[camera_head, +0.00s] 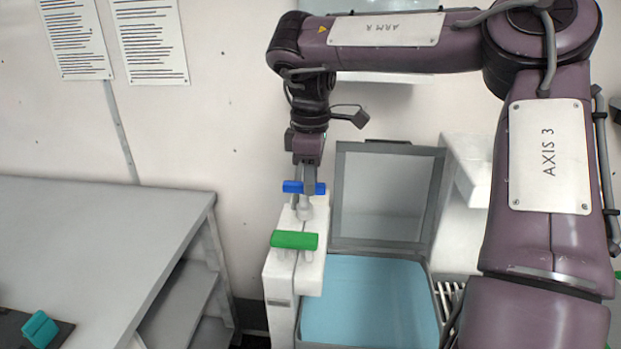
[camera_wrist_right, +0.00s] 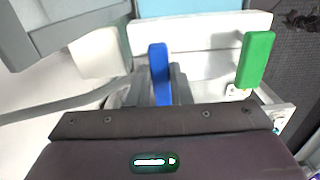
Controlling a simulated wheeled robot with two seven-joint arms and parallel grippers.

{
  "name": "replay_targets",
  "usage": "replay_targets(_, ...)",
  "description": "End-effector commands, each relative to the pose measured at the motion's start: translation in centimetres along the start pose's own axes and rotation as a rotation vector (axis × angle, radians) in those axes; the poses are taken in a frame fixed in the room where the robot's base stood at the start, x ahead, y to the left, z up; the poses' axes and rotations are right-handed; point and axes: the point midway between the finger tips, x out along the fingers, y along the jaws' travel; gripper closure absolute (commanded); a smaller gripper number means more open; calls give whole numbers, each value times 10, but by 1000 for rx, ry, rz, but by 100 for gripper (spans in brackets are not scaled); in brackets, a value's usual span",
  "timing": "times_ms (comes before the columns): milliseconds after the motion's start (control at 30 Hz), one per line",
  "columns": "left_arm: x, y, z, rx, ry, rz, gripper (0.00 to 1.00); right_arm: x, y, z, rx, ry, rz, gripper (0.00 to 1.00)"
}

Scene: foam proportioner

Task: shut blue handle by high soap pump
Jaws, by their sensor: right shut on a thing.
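The blue handle (camera_head: 293,187) sits on top of the white unit (camera_head: 283,262), at its far end. It also shows in the right wrist view (camera_wrist_right: 158,66). My right gripper (camera_head: 306,187) reaches down from above and is shut on the blue handle, its fingers (camera_wrist_right: 160,85) on either side of it. A green handle (camera_head: 294,240) sits nearer on the same unit, apart from my gripper, and shows at the right in the right wrist view (camera_wrist_right: 256,60). I cannot make out a label for the soap pump. My left gripper is not in view.
A light blue tank (camera_head: 368,305) with a raised grey lid (camera_head: 388,195) stands right of the unit. A grey table (camera_head: 90,240) with shelves is at the left, with a teal block (camera_head: 40,329) at its near edge. A wall stands behind.

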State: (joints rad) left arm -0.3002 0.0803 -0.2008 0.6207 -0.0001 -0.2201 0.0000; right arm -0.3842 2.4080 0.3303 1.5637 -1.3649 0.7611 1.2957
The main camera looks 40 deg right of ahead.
Motion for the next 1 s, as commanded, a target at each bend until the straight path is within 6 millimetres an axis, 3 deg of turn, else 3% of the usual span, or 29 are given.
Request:
replay_targets(200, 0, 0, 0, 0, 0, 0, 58, -2, 1, 0, 4, 2, 3, 100)
replay_targets(233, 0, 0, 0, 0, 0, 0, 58, -2, 1, 0, 4, 2, 3, 79)
replay_targets(400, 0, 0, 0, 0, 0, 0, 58, -1, 1, 0, 2, 2, 2, 60)
replay_targets(733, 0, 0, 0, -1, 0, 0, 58, -6, 1, 0, 1, 0, 3, 60)
replay_targets(1000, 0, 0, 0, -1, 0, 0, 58, -50, 1, 0, 3, 0, 6, 60)
